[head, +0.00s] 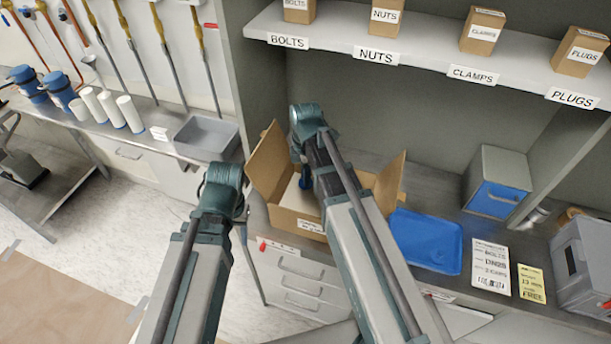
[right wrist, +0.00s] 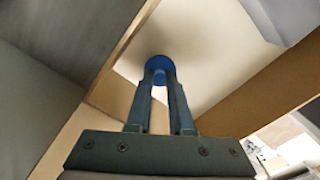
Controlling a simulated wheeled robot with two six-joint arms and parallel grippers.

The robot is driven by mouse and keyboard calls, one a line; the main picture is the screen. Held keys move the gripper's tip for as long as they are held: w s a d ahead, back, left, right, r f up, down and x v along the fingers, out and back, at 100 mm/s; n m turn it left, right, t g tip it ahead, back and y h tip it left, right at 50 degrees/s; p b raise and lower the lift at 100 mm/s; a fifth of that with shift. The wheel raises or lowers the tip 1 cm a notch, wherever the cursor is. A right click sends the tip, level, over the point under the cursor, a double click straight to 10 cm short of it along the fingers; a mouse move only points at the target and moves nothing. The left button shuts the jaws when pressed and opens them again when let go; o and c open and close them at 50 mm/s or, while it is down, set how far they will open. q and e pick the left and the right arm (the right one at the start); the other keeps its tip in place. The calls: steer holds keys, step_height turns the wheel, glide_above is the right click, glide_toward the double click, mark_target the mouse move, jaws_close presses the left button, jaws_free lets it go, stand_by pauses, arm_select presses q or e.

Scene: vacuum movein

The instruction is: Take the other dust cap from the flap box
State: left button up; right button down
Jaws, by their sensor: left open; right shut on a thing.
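The cardboard flap box (head: 296,219) stands on the bench with its flaps raised. My right gripper (head: 306,184) reaches down into it, partly hidden by my right arm. In the right wrist view my right gripper (right wrist: 160,84) is shut on a round blue dust cap (right wrist: 158,63), against the pale box floor. I cannot tell whether the cap touches the floor. My left gripper (head: 238,212) is open, left of the box. Its fingers are mostly hidden behind its wrist.
A blue tray (head: 426,241) lies right of the box, with a blue-fronted bin (head: 497,190) beyond. Printed sheets (head: 490,268) and a grey case (head: 585,265) are at the right. A labelled shelf (head: 420,62) overhangs the bench. A grey bin (head: 206,137) stands at the left.

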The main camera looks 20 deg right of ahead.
step_height(320, 180, up, 8)
steer(key=p, duration=0.6)
steer(key=shift+f, duration=0.35)
